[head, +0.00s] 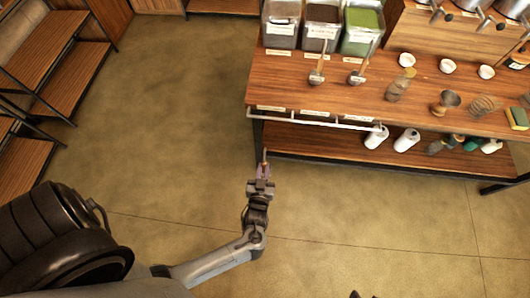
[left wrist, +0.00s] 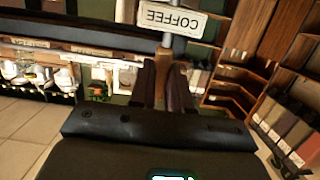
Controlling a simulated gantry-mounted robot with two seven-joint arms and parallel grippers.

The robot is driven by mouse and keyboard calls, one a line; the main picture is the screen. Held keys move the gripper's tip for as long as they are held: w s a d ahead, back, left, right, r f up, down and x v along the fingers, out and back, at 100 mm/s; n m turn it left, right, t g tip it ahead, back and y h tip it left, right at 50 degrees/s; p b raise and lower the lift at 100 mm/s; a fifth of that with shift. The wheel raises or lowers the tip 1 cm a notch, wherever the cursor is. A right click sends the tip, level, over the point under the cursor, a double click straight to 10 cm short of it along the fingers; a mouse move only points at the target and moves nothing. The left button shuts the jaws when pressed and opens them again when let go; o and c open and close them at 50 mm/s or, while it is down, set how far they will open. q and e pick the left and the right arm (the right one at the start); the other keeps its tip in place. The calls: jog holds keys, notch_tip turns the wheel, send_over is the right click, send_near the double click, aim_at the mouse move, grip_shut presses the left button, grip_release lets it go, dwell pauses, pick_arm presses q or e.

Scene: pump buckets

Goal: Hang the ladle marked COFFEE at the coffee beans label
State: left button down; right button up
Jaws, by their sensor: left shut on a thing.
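My left gripper (head: 263,172) is shut on the ladle marked COFFEE, over the floor in front of the table's left end. In the head view only a thin upright piece of the ladle (head: 264,156) shows. In the left wrist view its COFFEE tag (left wrist: 171,18) reads upside down, and its handle runs down between the fingers (left wrist: 166,85). A rail (head: 315,120) runs along the table's front edge, with several small labels (head: 314,113) above it. Their words are too small to read, so I cannot tell which is coffee beans. The ladle is apart from the rail.
The wooden table (head: 285,85) bears two other ladles (head: 317,75), cups, whisks and a sponge. Bins (head: 322,27) with labels stand at its back. White bottles (head: 376,137) stand on the lower shelf. Shelves (head: 45,60) line the left. The floor between is clear.

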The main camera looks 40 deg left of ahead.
pick_arm(q)
jog(key=b+x, duration=0.8)
jog(key=x, duration=0.8)
jog(key=shift+r, duration=0.2)
dwell(0.8)
jog(key=shift+a, duration=0.1)
jog(key=c, duration=1)
grip_release()
jog(key=shift+f, duration=0.1)
